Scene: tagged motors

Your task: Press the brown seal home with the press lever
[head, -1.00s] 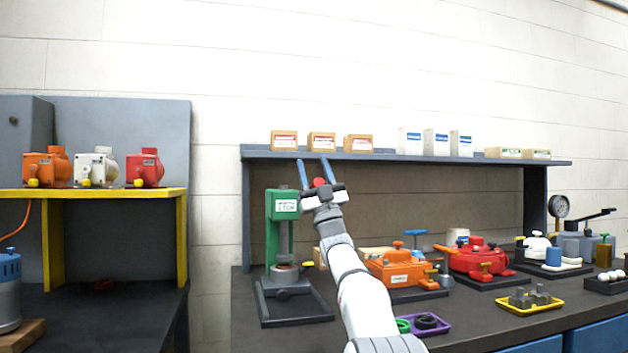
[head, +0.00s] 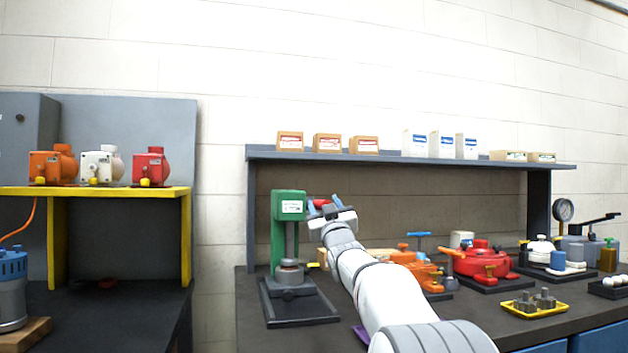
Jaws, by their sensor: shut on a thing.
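The green press (head: 281,230) stands on its dark base plate (head: 300,309) at the left end of the bench. Its grey ram (head: 290,245) points down onto a round grey holder (head: 289,276). A thin brownish edge, perhaps the brown seal (head: 290,262), shows on top of the holder; how deep it sits I cannot tell. My gripper (head: 318,206) is at the right of the press head, with its blue fingers shut around the red lever knob (head: 322,203). The lever's arm is mostly hidden by the fingers.
My arm hides much of the purple tray (head: 360,334) and part of the orange housing (head: 404,258). A red housing (head: 482,262) and a yellow tray (head: 530,309) stand to the right. A shelf (head: 400,158) with boxes runs above the bench.

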